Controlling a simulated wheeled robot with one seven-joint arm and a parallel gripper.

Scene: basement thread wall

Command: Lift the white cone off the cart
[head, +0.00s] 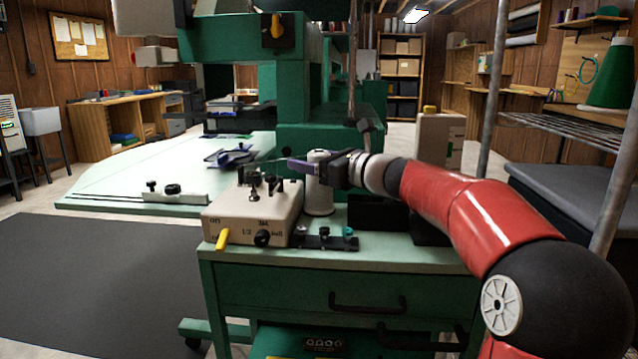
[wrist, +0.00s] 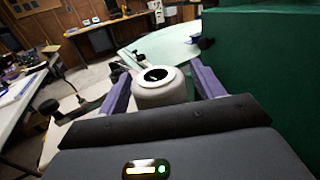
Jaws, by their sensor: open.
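The white cone (head: 319,199) stands upright on the green cart (head: 375,248), just right of a cream control box. Its top is partly covered by my gripper in the head view. In the wrist view the white cone (wrist: 163,88) shows its rounded top with a dark hole, between the two purple fingers. My gripper (head: 304,168) is at the height of the cone's upper part. In the wrist view my gripper (wrist: 160,85) is open, with one finger on either side of the cone. A gap shows on the right; contact on the left cannot be told.
The cream control box (head: 250,212) with knobs and a yellow lever sits close left of the cone. Small dark fittings (head: 328,239) lie in front of it. A green machine (head: 290,100) rises behind. A metal wire shelf (head: 570,122) stands at right.

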